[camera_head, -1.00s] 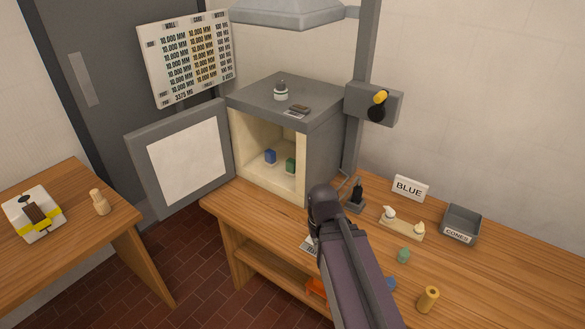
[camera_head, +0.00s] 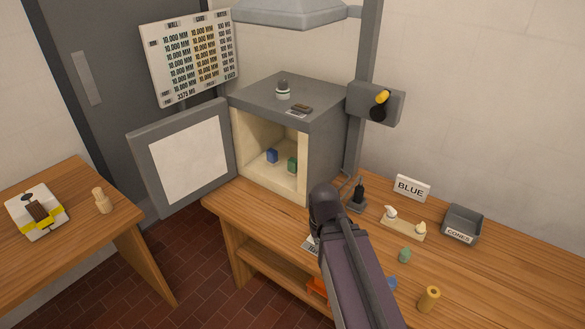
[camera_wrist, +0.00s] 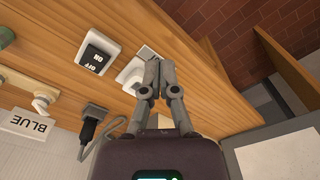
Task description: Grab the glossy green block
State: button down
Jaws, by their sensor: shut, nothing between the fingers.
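A small green block (camera_head: 292,165) stands inside the open grey kiln box, near its right wall, on a pale floor. A blue block (camera_head: 272,156) stands to its left. My gripper (camera_wrist: 159,62) shows in the wrist view with its fingers together and nothing between them, over the front part of the wooden bench. In the head view my arm hides the gripper; the arm's end is in front of and below the kiln opening, apart from the blocks. The green block does not show in the wrist view.
The kiln (camera_head: 318,135) has its door (camera_head: 140,165) swung open to the left. An ON/OFF switch (camera_wrist: 97,60) lies near my fingers.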

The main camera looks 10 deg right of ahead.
jog(key=c, duration=0.7)
grip_release()
jog(key=shift+w+f, duration=0.1)
jog(key=shift+w, duration=0.1)
jog(key=o, duration=0.7)
jog(key=shift+w+d+f+m+h+b, duration=0.1)
jog(key=shift+w+f+m+h+b, duration=0.15)
jog(key=shift+w, duration=0.4)
jog(key=shift+w+d+f+m+h+b, duration=0.1)
jog(key=shift+w+f+m+h+b, duration=0.15)
jog(key=shift+w, duration=0.35)
jog(key=w+f+m+t+h+b, duration=0.2)
jog(key=w+m+t+h+b, duration=0.1)
jog(key=w, duration=1.2)
jog(key=shift+m+h+b, duration=0.4)
jog(key=shift+h+b, duration=0.2)
jog(key=shift+b, duration=0.35)
jog(key=w+a+r+m+t+h+b, duration=0.1)
jog(key=w+a+m+t+h+b, duration=0.1)
jog(key=w+a, duration=0.3)
jog(key=w+a+r+m+t+h+b, duration=0.2)
jog(key=w+a+t+b, duration=0.1)
jog(key=w, duration=1.1)
jog(key=shift+w+a+t+b, duration=0.15)
jog(key=shift+a+t+b, duration=0.15)
jog(key=shift+a+t, duration=0.65)
jog(key=shift+d, duration=0.15)
